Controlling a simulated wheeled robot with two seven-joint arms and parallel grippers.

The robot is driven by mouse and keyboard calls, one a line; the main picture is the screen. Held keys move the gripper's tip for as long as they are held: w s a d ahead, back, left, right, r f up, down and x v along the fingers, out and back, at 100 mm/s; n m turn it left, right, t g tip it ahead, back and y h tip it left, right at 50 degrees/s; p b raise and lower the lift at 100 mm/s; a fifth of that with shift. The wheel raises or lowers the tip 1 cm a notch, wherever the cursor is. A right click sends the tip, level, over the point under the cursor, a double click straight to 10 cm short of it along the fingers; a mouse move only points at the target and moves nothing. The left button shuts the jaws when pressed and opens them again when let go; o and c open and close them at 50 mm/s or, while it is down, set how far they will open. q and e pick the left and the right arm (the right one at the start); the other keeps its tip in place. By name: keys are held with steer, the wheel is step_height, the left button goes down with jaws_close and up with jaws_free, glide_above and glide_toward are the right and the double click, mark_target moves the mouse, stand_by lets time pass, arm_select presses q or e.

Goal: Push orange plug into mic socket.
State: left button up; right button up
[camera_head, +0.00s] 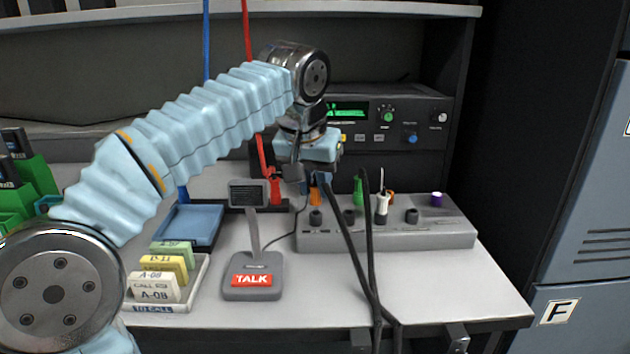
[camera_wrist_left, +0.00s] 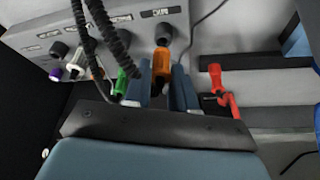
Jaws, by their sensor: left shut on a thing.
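The orange plug (camera_head: 315,195) is held in my left gripper (camera_head: 311,178), partly hidden by the gripper body in the head view. In the left wrist view, the orange plug (camera_wrist_left: 161,66) sits between the two fingers of my left gripper (camera_wrist_left: 160,82), which are shut on it. The grey socket box (camera_head: 460,235) stands on the desk under the gripper. A black socket (camera_head: 316,217) at its left end lies close to the plug. The same socket appears just beyond the plug (camera_wrist_left: 163,33); I cannot tell whether they touch. My right gripper is out of view.
Green (camera_head: 358,190) and white (camera_head: 382,207) plugs stand at the socket box, and black cables (camera_head: 352,255) hang in front. A red plug (camera_head: 275,188) stands left of the gripper. The TALK microphone (camera_head: 252,280) and card tray (camera_head: 190,297) occupy the desk's left side.

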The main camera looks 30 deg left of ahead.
arm_select(q)
steer(key=shift+f+b, duration=0.5)
steer(key=shift+f, duration=0.55)
stand_by(1.3)
steer(key=o, duration=0.9)
step_height(320, 180, up, 3)
steer(key=p, duration=0.3)
steer(key=shift+r, duration=0.15)
steer(key=shift+r+p, duration=0.4)
steer(key=shift+r, duration=1.95)
